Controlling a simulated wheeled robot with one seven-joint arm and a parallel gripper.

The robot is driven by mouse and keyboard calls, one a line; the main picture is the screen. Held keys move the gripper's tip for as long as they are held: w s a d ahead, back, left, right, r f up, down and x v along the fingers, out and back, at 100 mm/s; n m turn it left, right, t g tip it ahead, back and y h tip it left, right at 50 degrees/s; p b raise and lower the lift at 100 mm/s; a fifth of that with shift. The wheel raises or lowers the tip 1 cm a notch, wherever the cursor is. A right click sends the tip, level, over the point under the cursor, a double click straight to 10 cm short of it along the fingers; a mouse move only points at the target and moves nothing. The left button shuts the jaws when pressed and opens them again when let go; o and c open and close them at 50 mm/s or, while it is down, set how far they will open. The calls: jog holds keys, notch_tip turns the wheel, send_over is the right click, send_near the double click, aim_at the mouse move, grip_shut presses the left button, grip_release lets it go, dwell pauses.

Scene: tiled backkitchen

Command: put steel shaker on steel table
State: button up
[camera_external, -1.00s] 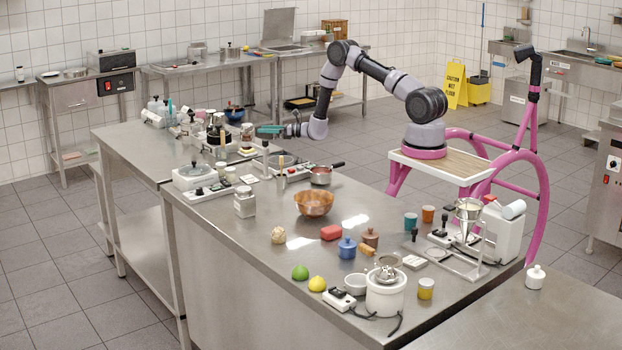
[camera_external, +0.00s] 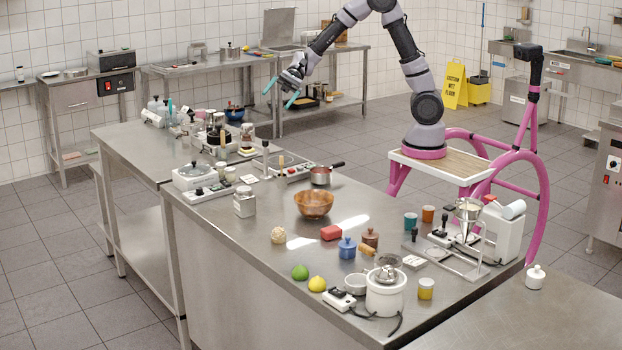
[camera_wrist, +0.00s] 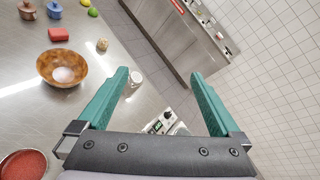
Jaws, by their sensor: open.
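The steel shaker (camera_external: 244,203) appears to be the small silvery container standing upright on the left part of the central steel table (camera_external: 240,245). In the wrist view it seems to be the pale container (camera_wrist: 134,80) just right of the left finger's tip, partly hidden by that finger. My gripper (camera_external: 280,92) is raised above the far side of the table, clear of the shaker.
A wooden bowl (camera_external: 314,204), a red block (camera_external: 331,232) and a small pan (camera_external: 320,176) are near the shaker. Another steel table (camera_external: 135,137) adjoins at left, crowded at its right. A bare-topped steel table (camera_external: 500,318) with a white jar (camera_external: 535,277) is at front right.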

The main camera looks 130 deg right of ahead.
jog(key=s+a+r+n+g, duration=0.3)
jog(key=s+a+n, duration=0.2)
jog(key=a, duration=0.6)
jog(key=s+a+r+n+g, duration=0.3)
jog(key=s+a+n, duration=0.25)
jog(key=a, duration=0.55)
jog(key=s+a+n+h, duration=0.2)
jog(key=s+n, duration=0.2)
jog(key=s, duration=0.4)
jog(key=s+a+r+n+h, duration=0.1)
jog(key=s+a+n+h, duration=0.1)
jog(key=s+n, duration=0.3)
jog(key=s+a, duration=0.1)
jog(key=s, duration=0.2)
jog(key=shift+r+t+h, duration=0.3)
jog(key=shift+t, duration=0.1)
